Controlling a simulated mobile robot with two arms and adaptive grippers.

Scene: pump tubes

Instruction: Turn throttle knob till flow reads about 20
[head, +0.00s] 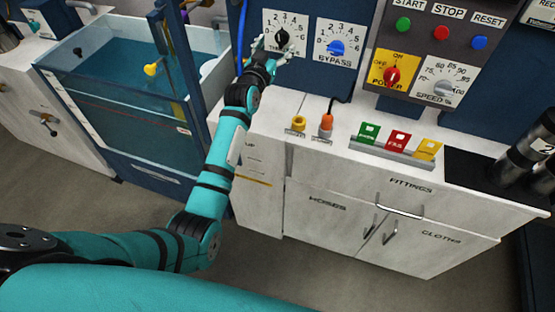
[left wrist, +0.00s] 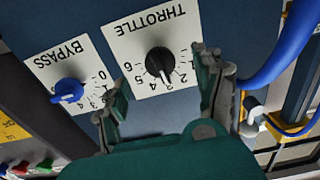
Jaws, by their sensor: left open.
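The black throttle knob (head: 282,37) sits on a white dial plate (head: 297,48) on the blue panel. In the left wrist view the throttle knob (left wrist: 159,62) shows upside down, its white mark pointing near the 3. My left gripper (head: 268,52) is at the dial plate in the head view, partly covering its lower part. In the left wrist view its fingers (left wrist: 160,84) are spread, one toward each side of the knob, and hold nothing. I cannot tell how far the tips are from the plate. No flow reading shows. My right gripper is out of view.
The blue bypass knob (head: 337,47) is just right of the throttle. A blue hose (left wrist: 270,62) runs close to the gripper. A water tank (head: 110,95) stands left of the arm. The counter (head: 270,105) below holds hose fittings and coloured tags.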

